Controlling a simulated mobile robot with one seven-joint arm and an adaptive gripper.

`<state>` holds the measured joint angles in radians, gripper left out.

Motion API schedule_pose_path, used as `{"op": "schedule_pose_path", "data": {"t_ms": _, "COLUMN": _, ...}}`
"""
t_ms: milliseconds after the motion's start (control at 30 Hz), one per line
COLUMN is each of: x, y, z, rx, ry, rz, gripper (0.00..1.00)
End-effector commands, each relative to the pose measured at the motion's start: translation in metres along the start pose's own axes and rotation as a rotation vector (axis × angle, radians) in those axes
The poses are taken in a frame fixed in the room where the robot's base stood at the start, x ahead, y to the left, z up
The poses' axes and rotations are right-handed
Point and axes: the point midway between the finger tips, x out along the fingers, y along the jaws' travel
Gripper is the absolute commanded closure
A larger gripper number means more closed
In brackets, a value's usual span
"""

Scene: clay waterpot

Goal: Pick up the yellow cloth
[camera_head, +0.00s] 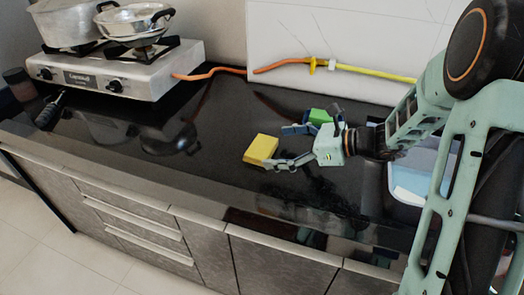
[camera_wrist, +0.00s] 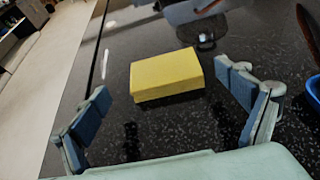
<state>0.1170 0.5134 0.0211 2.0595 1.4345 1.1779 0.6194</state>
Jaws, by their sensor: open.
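The yellow cloth is a thick, block-shaped yellow piece (camera_head: 260,149) lying on the black countertop. In the wrist view the yellow cloth (camera_wrist: 167,75) lies ahead of my gripper, between the lines of its two fingers. My gripper (camera_head: 278,147) is open and empty, low over the counter, just right of the cloth in the head view. In the wrist view the spread fingers of my gripper (camera_wrist: 165,100) show at left and right. Whether a fingertip touches the cloth I cannot tell.
A gas stove (camera_head: 120,75) with pots stands at the back left. A sink (camera_head: 410,182) is at the right, behind my arm. An orange and yellow hose (camera_head: 375,73) runs along the wall. The counter left of the cloth is clear.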

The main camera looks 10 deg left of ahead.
Motion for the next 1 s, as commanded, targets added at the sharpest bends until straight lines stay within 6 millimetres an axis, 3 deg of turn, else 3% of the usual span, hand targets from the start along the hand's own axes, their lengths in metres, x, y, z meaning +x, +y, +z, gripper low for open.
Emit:
{"op": "schedule_pose_path", "data": {"t_ms": 167, "x": 0.013, "y": -0.001, "z": -0.001, "rx": -0.002, "ry": 0.001, "rz": 0.000, "gripper": 0.07}}
{"op": "schedule_pose_path", "data": {"t_ms": 433, "x": 0.052, "y": -0.004, "z": -0.002, "rx": -0.003, "ry": 0.002, "rz": 0.002, "gripper": 0.07}}
{"op": "schedule_pose_path", "data": {"t_ms": 700, "x": 0.056, "y": -0.004, "z": -0.001, "rx": -0.002, "ry": 0.002, "rz": -0.002, "gripper": 0.07}}
{"op": "schedule_pose_path", "data": {"t_ms": 1000, "x": 0.056, "y": -0.004, "z": -0.001, "rx": -0.002, "ry": 0.002, "rz": -0.001, "gripper": 0.40}}
